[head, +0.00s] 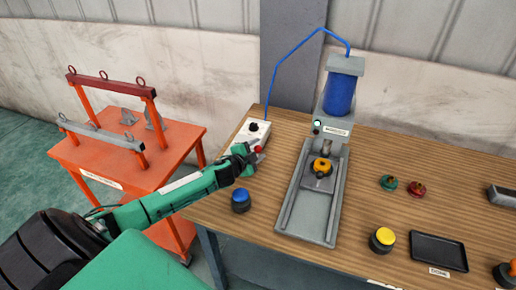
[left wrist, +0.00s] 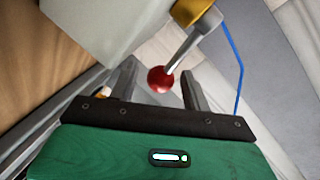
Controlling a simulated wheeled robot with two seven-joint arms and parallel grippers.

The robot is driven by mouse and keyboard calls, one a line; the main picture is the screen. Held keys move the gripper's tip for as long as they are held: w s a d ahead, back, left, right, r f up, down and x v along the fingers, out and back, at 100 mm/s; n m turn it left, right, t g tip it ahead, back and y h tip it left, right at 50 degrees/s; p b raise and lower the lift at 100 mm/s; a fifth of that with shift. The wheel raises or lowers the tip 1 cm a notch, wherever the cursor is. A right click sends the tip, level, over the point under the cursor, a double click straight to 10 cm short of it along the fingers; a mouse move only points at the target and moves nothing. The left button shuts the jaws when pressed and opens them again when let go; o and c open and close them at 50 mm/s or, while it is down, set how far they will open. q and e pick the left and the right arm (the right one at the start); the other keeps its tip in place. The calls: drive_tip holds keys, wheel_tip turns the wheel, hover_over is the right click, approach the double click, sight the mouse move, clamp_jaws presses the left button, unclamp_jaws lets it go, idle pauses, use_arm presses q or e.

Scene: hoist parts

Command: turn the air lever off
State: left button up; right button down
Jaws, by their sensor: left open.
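The air lever is a grey rod with a red ball knob (head: 259,149) on the white valve box (head: 260,128) at the table's back left corner. In the left wrist view the red knob (left wrist: 161,80) hangs from the metal rod, which comes off a brass-coloured fitting (left wrist: 190,10). My left gripper (head: 252,156) is at the knob. In the left wrist view its two fingers (left wrist: 158,72) are spread, with the knob between them and a gap on both sides. I cannot tell how deep the knob sits. My right gripper is out of view.
A blue hose (head: 290,54) runs from the box to the press with its blue cylinder (head: 341,93). A blue-topped button (head: 240,200) stands near my left gripper. A yellow-topped button (head: 382,239) and black tray (head: 438,251) lie right. An orange cart (head: 180,150) stands left.

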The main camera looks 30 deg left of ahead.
use_arm(q)
drive_tip(key=shift+w+f, duration=0.1)
drive_tip(key=shift+w, duration=0.3)
clamp_jaws()
